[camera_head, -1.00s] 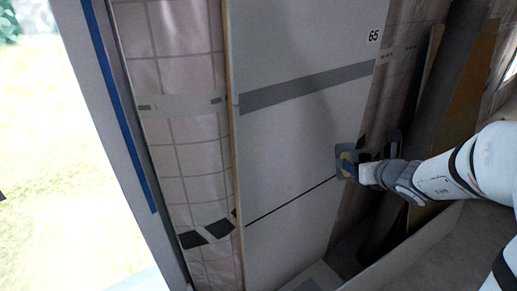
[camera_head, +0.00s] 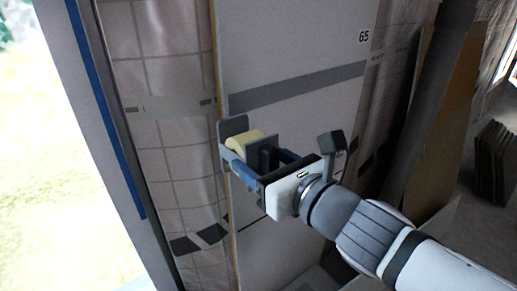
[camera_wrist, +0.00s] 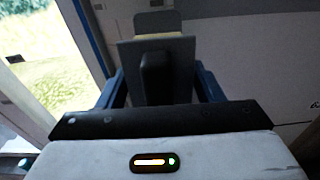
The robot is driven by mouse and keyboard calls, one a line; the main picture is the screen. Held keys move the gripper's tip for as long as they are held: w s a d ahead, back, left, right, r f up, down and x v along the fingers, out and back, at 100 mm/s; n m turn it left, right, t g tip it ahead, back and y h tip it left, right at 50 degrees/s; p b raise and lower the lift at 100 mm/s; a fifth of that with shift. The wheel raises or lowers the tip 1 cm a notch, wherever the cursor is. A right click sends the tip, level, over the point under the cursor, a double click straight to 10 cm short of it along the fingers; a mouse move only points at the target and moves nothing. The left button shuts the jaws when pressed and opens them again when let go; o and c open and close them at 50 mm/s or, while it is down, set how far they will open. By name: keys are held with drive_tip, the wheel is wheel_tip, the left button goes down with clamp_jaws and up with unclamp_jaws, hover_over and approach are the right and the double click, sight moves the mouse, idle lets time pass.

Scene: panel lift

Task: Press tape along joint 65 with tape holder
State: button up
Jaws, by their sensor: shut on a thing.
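My gripper (camera_head: 262,163) is shut on the tape holder (camera_head: 234,127), a grey plate tool with a cream tape roll and a dark handle. The holder also shows in the wrist view (camera_wrist: 157,50), between my blue fingers. It is in front of the left edge of the pale panel marked 65 (camera_head: 330,130). Whether it touches the panel I cannot tell. A wide grey tape band (camera_head: 310,83) crosses the panel above the holder.
A grid-patterned membrane wall (camera_head: 175,150) with dark patches lies left of the panel. A blue-striped frame (camera_head: 105,120) borders a bright opening at far left. Boards (camera_head: 445,115) lean at the right, and a stack of panels (camera_head: 492,160) stands beyond.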

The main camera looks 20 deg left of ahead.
sight(272, 155)
drive_tip(key=r, duration=0.1)
drive_tip(key=s+r, duration=0.1)
drive_tip(key=d+r+y, duration=0.1)
drive_tip(key=shift+s+r+t, duration=0.1)
drive_tip(key=shift+s+t, duration=0.1)
drive_tip(key=shift+t, duration=0.1)
drive_tip(key=x, duration=0.5)
drive_tip(key=shift+w+a+r+b, duration=0.1)
drive_tip(key=shift+w+a+b, duration=0.1)
drive_tip(key=shift+a+b, duration=0.2)
drive_tip(key=o, duration=0.4)
drive_tip(key=shift+w, duration=0.1)
drive_tip(key=c, duration=0.5)
drive_tip(key=shift+c, duration=0.2)
